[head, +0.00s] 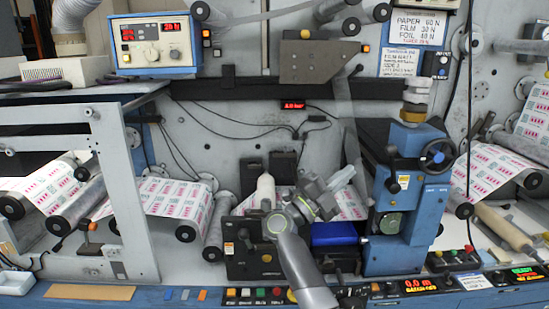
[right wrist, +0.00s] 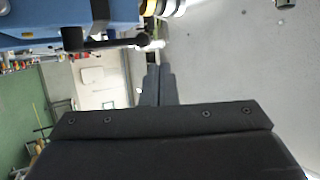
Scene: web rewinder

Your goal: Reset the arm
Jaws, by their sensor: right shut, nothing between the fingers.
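My right arm rises from the bottom middle of the head view and bends at its wrist in front of the machine. Its gripper (head: 343,177) points up and to the right, in front of the printed web and left of the blue unit with the black handwheel. In the right wrist view the dark fingers (right wrist: 155,86) are together with nothing between them. The gripper appears apart from the machine parts, though its exact distance is hard to tell. My left arm and gripper are not in view.
The blue unit (head: 397,215) with its handwheel (head: 437,157) stands close right of the gripper. A row of buttons (head: 255,293) runs along the front ledge. A white frame (head: 125,205) stands at left. Grey wall (head: 225,125) is open above left.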

